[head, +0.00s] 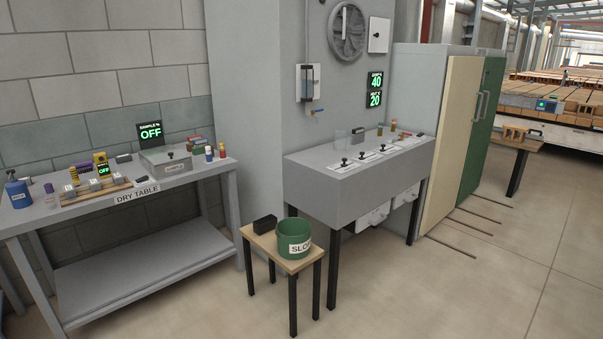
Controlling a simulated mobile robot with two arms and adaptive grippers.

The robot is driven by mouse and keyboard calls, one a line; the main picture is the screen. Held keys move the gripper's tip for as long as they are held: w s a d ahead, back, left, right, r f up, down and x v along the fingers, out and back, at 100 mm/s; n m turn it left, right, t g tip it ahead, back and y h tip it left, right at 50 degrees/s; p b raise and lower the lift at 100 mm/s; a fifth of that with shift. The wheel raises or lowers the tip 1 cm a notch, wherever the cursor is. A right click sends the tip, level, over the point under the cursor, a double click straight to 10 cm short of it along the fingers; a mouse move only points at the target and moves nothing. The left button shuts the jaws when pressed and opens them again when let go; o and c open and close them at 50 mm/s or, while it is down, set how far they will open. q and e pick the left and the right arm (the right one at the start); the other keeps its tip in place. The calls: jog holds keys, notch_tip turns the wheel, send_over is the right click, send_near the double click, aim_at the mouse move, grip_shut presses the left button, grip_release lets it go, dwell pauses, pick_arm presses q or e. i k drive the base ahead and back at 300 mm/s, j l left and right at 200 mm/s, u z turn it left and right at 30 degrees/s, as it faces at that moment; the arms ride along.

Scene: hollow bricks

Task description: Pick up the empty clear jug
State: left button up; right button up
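A faint, see-through shape that looks like the clear jug (340,137) stands on the back left part of the grey bench top in the head view. It is small and pale against the grey wall, so its handle and contents cannot be made out. A small dark block with a knob sits to its right. Neither of my grippers is in view.
The grey bench (330,203) has several black-knobbed labelled lids along its front. A low stool (261,243) holding a green tub (292,238) and a black box (265,224) stands before its left end. The dry table (205,172) is at left. Open floor lies right.

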aim_at(340, 136)
jog(key=i+l+u, duration=0.4)
jog(key=i+l, duration=1.15)
